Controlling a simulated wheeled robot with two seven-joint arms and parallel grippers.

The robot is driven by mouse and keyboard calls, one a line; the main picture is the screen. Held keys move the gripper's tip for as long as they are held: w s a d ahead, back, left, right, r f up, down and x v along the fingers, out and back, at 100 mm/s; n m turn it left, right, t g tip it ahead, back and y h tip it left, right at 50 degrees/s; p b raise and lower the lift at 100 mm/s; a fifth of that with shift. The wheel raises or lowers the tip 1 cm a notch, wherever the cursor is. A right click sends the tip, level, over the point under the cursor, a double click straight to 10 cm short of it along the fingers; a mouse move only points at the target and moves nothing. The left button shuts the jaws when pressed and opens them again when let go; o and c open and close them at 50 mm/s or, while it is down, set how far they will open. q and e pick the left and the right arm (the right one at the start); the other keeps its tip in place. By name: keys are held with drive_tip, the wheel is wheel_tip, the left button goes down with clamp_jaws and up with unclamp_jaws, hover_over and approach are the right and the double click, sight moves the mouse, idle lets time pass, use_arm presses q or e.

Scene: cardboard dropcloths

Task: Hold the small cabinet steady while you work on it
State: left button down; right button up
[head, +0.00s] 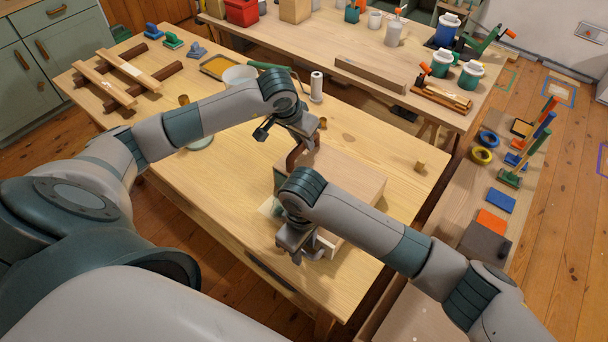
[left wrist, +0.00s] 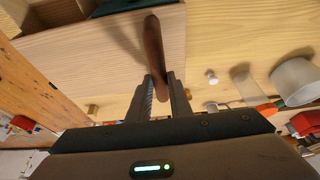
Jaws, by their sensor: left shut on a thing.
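The small cabinet (head: 345,185) is a light wooden box on the worktable, partly hidden by my right arm. My left gripper (head: 303,143) is at its far left side, shut on a dark brown wooden handle (left wrist: 153,45) that stands over the pale wooden top in the left wrist view. The handle also shows in the head view (head: 294,156). My right gripper (head: 305,254) is low at the cabinet's near side, beside a pale edge; its fingertips' gap is unclear. An open compartment (left wrist: 60,14) shows at the upper left of the left wrist view.
A bench (head: 480,190) with tools and rings runs along the right.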

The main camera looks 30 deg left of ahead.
drive_tip(key=shift+o, duration=0.6)
drive_tip(key=o, duration=0.4)
drive_tip(key=shift+c, duration=0.2)
drive_tip(key=shift+r, duration=0.15)
drive_tip(key=shift+r, duration=3.4)
drive_tip(key=shift+c, duration=0.7)
